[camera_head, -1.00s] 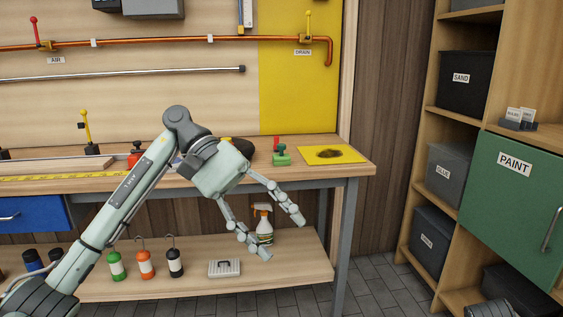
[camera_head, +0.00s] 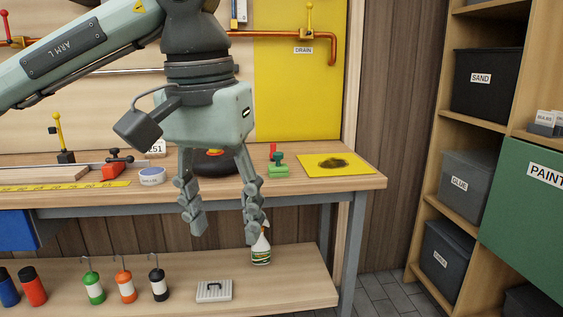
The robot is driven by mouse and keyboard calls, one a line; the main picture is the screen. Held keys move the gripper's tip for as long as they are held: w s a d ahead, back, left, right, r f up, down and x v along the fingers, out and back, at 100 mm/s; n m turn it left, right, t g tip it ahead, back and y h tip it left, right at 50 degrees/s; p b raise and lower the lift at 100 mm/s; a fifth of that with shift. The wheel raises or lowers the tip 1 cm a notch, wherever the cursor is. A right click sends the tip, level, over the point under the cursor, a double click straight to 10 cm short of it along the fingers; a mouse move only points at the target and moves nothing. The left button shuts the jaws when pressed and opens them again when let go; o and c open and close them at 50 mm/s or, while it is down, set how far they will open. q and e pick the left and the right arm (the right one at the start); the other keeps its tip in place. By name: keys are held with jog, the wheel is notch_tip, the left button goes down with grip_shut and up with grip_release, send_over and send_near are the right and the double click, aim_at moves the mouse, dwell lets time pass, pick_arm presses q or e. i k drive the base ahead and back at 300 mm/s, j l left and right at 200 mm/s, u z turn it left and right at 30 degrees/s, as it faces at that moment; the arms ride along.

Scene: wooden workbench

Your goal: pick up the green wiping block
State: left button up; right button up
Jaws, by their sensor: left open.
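The green wiping block (camera_head: 278,169), with a darker knob on top, sits on the workbench top (camera_head: 330,185) near its right end. It is just left of a yellow sheet (camera_head: 325,164) with a dark smudge. My left gripper (camera_head: 224,230) is open and empty. It points down in front of the bench's front edge, with its fingertips left of the block and lower in the picture. The block shows fully, just right of the right finger. My right gripper is not in view.
A black round thing (camera_head: 214,164) stands partly hidden behind my gripper. A tape roll (camera_head: 152,176) and a red clamp (camera_head: 115,168) lie left on the bench. On the lower shelf are a spray bottle (camera_head: 261,250) and a grey case (camera_head: 214,290).

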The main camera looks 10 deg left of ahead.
aim_at(277, 170)
jog(key=i, duration=1.6)
